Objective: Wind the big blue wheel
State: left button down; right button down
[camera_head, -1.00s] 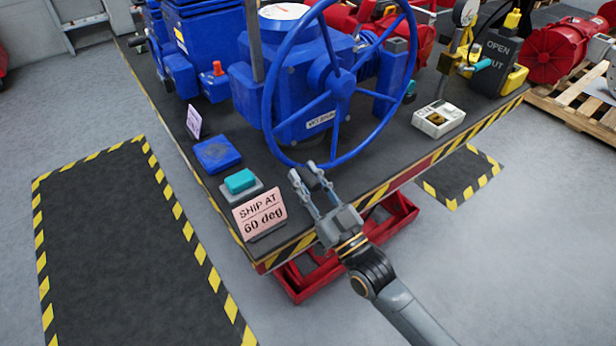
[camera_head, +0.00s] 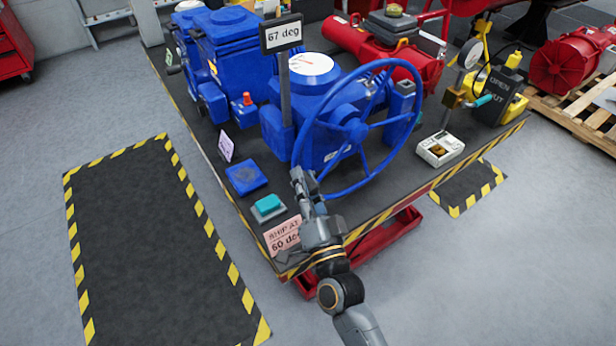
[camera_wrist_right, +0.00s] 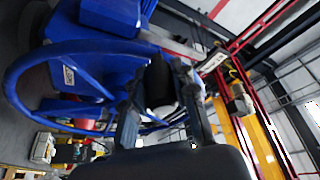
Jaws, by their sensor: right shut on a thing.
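The big blue wheel (camera_head: 356,131) stands tilted on the front of the blue valve actuator (camera_head: 285,128). In the right wrist view its rim (camera_wrist_right: 45,55) curves across the left side. My right gripper (camera_head: 303,180) is at the wheel's lower left rim, shut on it. In the right wrist view its dark fingers (camera_wrist_right: 162,100) stand either side of the rim; the exact contact is hard to make out. A sign (camera_head: 281,35) above the actuator reads 67 deg. A pink card (camera_head: 284,236) reads "SHIP AT 60 deg", partly hidden by my arm. My left gripper is not in view.
A teal button on a grey base (camera_head: 268,206) and a blue pad (camera_head: 246,178) lie left of the gripper. A white box (camera_head: 440,150) and a gauge stand (camera_head: 456,95) are on the right. Striped tape marks the table edge (camera_head: 400,192).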

aim_at(303, 148)
jog(key=shift+w+d+r+p, duration=0.15)
jog(key=shift+r+p, duration=0.65)
jog(key=shift+r, duration=0.4)
jog(key=shift+w+d+r+p, duration=0.15)
jog(key=shift+r+p, duration=0.65)
jog(key=shift+r, duration=0.4)
jog(key=shift+s, duration=0.1)
jog(key=c, duration=1.1)
grip_release()
jog(key=shift+o, duration=0.2)
jog(key=shift+f, duration=0.15)
jog(key=shift+s+f, duration=0.1)
jog(key=shift+s, duration=0.15)
jog(key=v, duration=1.1)
jog(key=shift+s, duration=0.25)
